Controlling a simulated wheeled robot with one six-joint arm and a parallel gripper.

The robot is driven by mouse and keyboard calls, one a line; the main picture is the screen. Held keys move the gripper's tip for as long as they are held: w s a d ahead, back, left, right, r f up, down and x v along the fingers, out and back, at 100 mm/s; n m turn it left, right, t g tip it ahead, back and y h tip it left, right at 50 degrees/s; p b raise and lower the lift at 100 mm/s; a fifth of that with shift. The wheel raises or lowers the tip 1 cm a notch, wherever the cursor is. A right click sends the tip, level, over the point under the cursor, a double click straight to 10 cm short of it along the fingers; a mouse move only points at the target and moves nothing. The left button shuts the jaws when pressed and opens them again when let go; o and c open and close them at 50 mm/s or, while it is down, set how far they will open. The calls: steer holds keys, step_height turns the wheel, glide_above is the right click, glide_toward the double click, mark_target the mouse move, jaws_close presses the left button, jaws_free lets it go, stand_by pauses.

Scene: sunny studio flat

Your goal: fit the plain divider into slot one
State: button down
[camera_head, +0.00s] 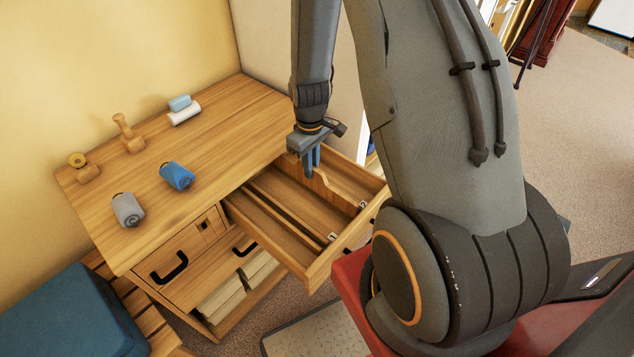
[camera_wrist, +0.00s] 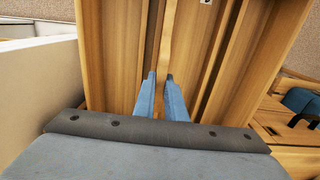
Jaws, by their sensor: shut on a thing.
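My gripper (camera_head: 311,168) is over the right part of the open drawer (camera_head: 262,222), pointing down. It is shut on the near end of a pale wooden divider (camera_head: 340,186), which has a curved upper edge. In the wrist view, the divider (camera_wrist: 166,36) runs away from between my blue fingertips (camera_wrist: 161,78). A pair of rails (camera_head: 288,212) marked with a 1 tag (camera_head: 332,237) lies left of the divider and looks empty. A 2 tag (camera_head: 362,204) shows by the divider's far end. I cannot tell whether the divider touches the drawer floor.
A pale wall is close beside the drawer's right side. A blue cushion (camera_head: 70,315) is at lower left.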

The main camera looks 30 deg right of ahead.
steer(key=s+a+p, duration=0.2)
steer(key=s+a, duration=0.2)
steer(key=a, duration=0.7)
steer(key=shift+s+a, duration=0.15)
steer(key=shift+s, duration=0.2)
stand_by(1.4)
stand_by(1.2)
steer(key=shift+f+b, duration=0.95)
steer(key=shift+f, duration=0.95)
stand_by(0.9)
steer(key=c, duration=1.7)
jaws_free()
steer(key=shift+r, duration=0.15)
